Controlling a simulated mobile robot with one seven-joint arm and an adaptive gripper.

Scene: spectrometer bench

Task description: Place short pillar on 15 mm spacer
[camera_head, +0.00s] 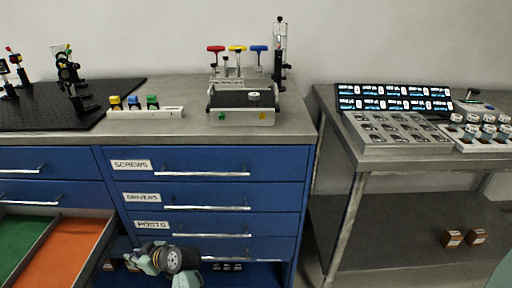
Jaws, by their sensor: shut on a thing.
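Part of my own arm (178,261) shows low in front of the blue drawers, with a dark round joint. I cannot make out my gripper's fingers or anything held in them. I cannot pick out the short pillar for certain. A small pale round disc (254,96) lies on the black top of a grey box (241,119) on the bench; it may be the 15 mm spacer, but its size cannot be read. A tall dark post stand (280,60) stands upright behind the box's right side.
Red, yellow and blue T-handled drivers (237,49) stand behind the box. A white holder (146,113) with coloured knobs sits left of it. A black breadboard (30,117) holds optics mounts. An open drawer (107,246) juts out lower left. A right-hand table (400,157) carries trays.

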